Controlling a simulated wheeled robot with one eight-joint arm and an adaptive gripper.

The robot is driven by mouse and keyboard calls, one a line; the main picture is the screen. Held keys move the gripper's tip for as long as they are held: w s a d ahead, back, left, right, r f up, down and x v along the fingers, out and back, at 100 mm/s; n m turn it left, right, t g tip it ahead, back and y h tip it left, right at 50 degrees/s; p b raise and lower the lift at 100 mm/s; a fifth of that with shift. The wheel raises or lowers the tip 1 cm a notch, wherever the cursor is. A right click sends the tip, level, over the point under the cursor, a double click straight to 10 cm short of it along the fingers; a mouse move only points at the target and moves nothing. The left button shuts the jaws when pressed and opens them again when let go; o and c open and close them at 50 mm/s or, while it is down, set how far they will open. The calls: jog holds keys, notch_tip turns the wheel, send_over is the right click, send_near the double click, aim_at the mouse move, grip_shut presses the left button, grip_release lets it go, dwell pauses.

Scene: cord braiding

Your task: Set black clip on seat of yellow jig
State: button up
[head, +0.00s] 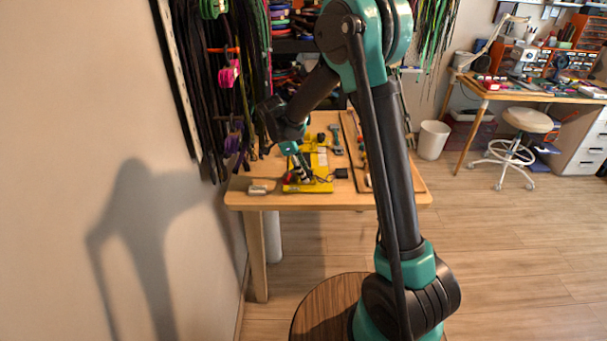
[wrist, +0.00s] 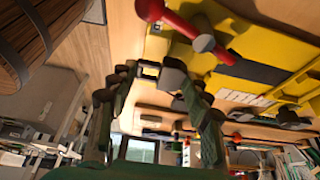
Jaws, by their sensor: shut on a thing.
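The yellow jig (head: 322,187) lies on the wooden table in the head view. It fills the upper right of the wrist view (wrist: 270,35), with a red lever (wrist: 180,22) and a grey knob on it. My gripper (head: 304,172) reaches down over the jig. In the wrist view my gripper (wrist: 150,72) has its fingers closed on a small dark piece, the black clip (wrist: 148,69), mostly hidden by the fingertips. The clip appears close to the jig's edge; I cannot tell if it touches. The seat cannot be made out clearly.
On the table (head: 290,203), a small black block (head: 341,173) lies right of the jig, a wrench (head: 336,139) behind it and a pale object (head: 262,187) to the left. Hanging cords (head: 205,90) crowd the left wall.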

jog(key=shift+w, duration=2.15)
jog(key=shift+f, duration=1)
dwell(0.4)
jog(key=o, duration=1.2)
jog(key=shift+r, duration=0.1)
